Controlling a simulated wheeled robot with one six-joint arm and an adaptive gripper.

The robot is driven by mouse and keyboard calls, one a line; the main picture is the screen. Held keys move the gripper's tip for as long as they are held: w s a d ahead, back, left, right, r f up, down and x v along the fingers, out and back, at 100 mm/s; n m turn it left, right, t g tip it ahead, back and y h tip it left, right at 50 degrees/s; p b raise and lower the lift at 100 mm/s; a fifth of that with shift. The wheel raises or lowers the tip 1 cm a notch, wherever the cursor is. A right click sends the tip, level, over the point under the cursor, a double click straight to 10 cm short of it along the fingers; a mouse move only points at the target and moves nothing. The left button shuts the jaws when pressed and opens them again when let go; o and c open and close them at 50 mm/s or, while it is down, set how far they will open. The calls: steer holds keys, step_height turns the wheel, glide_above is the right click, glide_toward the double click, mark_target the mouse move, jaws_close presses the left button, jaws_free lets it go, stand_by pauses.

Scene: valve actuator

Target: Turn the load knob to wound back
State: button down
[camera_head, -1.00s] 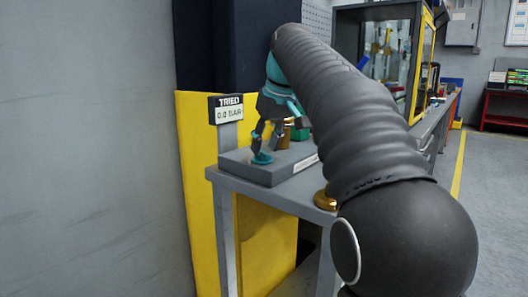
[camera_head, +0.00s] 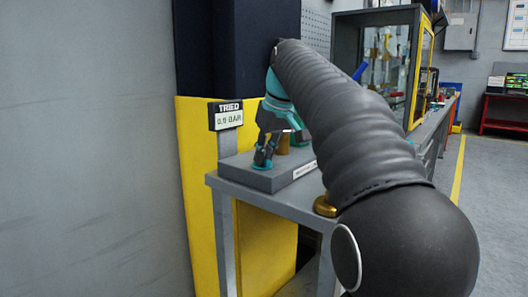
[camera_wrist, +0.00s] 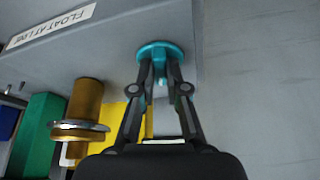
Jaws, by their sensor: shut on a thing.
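A round teal knob (camera_wrist: 158,50) sits near the edge of a grey block (camera_wrist: 110,50) in the wrist view. I take it to be the load knob; no label on it is readable. My gripper (camera_wrist: 160,80) points at it, with its two dark fingers shut on the knob's raised teal grip. In the head view my gripper (camera_head: 266,148) stands over the same knob (camera_head: 262,165), at the near left corner of the block on the bench. Much of the block is hidden by my arm.
A display (camera_head: 226,115) reads "TRIED 0.0 BAR", left of the block. In the wrist view a brass post (camera_wrist: 85,100) with a metal ring, a green block (camera_wrist: 38,130) and a "FLOAT AT LINE" label (camera_wrist: 53,25) lie left of my gripper. A glass-fronted cabinet (camera_head: 385,65) stands behind.

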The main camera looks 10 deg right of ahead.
steer(key=shift+n+y+p, duration=0.3)
steer(key=shift+n, duration=0.5)
steer(key=c, duration=1.2)
jaws_free()
steer(key=v, duration=1.2)
steer(key=shift+w+r, duration=0.1)
steer(key=shift+w, duration=0.1)
